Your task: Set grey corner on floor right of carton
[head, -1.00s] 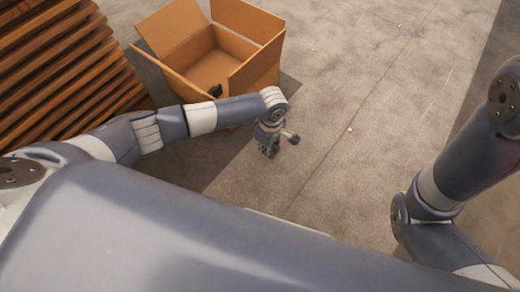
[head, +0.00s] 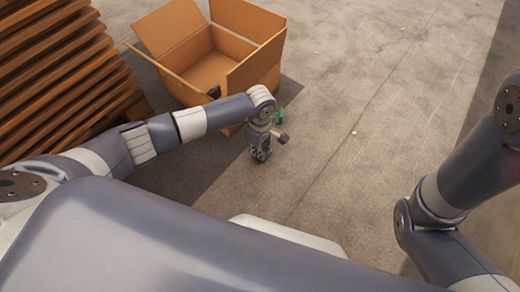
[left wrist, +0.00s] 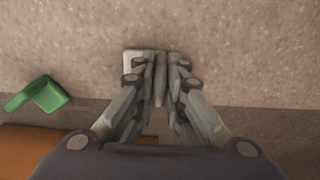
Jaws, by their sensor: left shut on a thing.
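The open brown carton (head: 255,75) stands on the floor at the upper middle of the head view. My left gripper (head: 260,156) points down at the floor on the carton's near right side. In the left wrist view its fingers (left wrist: 160,100) are shut on the grey corner (left wrist: 144,57), a pale grey piece partly hidden behind them. I cannot tell whether it touches the floor. My right arm shows at the right, but its gripper is out of view.
A green corner (head: 279,115) lies on the floor just beyond my left wrist, right of the carton; it also shows in the left wrist view (left wrist: 44,94). Slatted brown wood (head: 60,70) stands at the left.

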